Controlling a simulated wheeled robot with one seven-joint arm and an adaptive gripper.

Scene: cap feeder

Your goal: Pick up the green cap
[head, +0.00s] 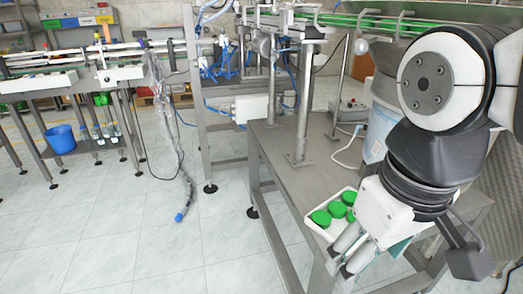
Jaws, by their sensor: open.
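Several round green caps (337,210) lie in a small white tray (311,222) on the near part of a grey metal table. They look alike, and I cannot tell which one is meant. My gripper (340,265) hangs from the right, fingers pointing down and left, just in front of the tray in the head view. Its fingers are apart and nothing shows between them. My gripper and wrist hide the tray's right and near side. I cannot tell the height of the fingertips above the table.
The metal table (290,180) carries upright posts and a conveyor with green rails (345,20) above. A pale bucket (380,130) stands behind my arm. A blue bucket (60,139) sits under the left conveyor. The tiled floor at the left is mostly clear.

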